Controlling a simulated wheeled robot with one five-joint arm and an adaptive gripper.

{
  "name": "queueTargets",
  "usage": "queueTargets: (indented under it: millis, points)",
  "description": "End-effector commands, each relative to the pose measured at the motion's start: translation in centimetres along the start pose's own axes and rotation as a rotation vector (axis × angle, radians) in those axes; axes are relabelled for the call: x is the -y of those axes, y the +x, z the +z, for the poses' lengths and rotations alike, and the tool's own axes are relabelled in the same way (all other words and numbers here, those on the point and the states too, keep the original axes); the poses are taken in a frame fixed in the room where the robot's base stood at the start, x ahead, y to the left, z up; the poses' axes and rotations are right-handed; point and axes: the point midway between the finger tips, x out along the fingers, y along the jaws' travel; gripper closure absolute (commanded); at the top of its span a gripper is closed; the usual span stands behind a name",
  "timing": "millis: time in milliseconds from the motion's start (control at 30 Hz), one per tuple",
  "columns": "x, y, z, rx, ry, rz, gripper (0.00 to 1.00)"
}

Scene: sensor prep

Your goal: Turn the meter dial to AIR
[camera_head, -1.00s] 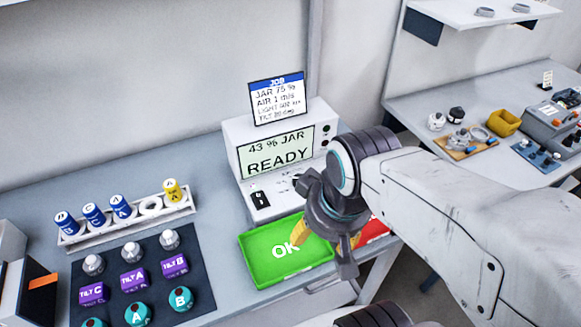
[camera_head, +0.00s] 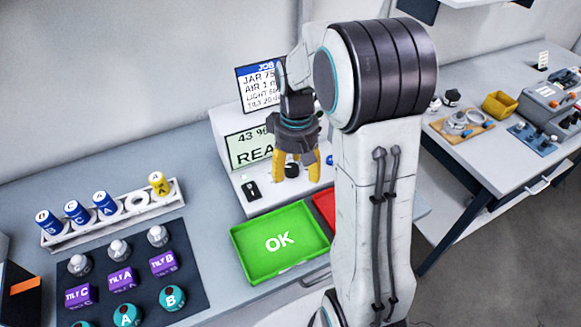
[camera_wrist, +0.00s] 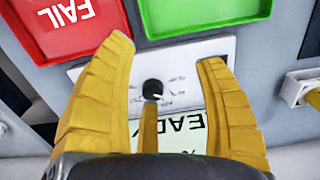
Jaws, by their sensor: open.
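The meter (camera_head: 226,133) is a white box on the bench with a display, partly hidden by my arm. Its black dial (camera_head: 291,170) is on the lower front panel and shows in the wrist view (camera_wrist: 153,89) with small marks around it, too small to read. My gripper (camera_head: 296,176) is over the front of the meter, its yellow fingers pointing down around the dial in the head view. In the wrist view the fingers (camera_wrist: 158,80) are spread apart with the dial between them. I cannot tell whether any finger touches it.
A green OK tray (camera_head: 250,262) and a red FAIL tray (camera_wrist: 75,48) lie in front of the meter. A job card (camera_head: 252,70) stands above it. A rack (camera_head: 70,238) of sensors and a dark mat (camera_head: 205,285) are at left. Another bench is at right.

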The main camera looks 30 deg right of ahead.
Motion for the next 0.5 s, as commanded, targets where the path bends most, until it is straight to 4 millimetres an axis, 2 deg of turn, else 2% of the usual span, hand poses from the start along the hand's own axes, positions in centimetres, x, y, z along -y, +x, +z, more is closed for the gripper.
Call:
queueTargets:
  millis: [33, 100, 233, 333, 500]
  points:
    - [-0.7, 1.1, -1.4, 0.011, -0.027, -0.003, 0.36]
    - [-1.6, 2.1, -3.2, 0.014, -0.082, -0.005, 0.36]
    - [-3.0, 3.2, -6.3, 0.004, -0.218, -0.003, 0.36]
    - [-3.5, 3.1, -7.7, -0.011, -0.314, 0.004, 0.36]
    - [-3.9, 3.0, -8.7, -0.025, -0.403, 0.012, 0.36]
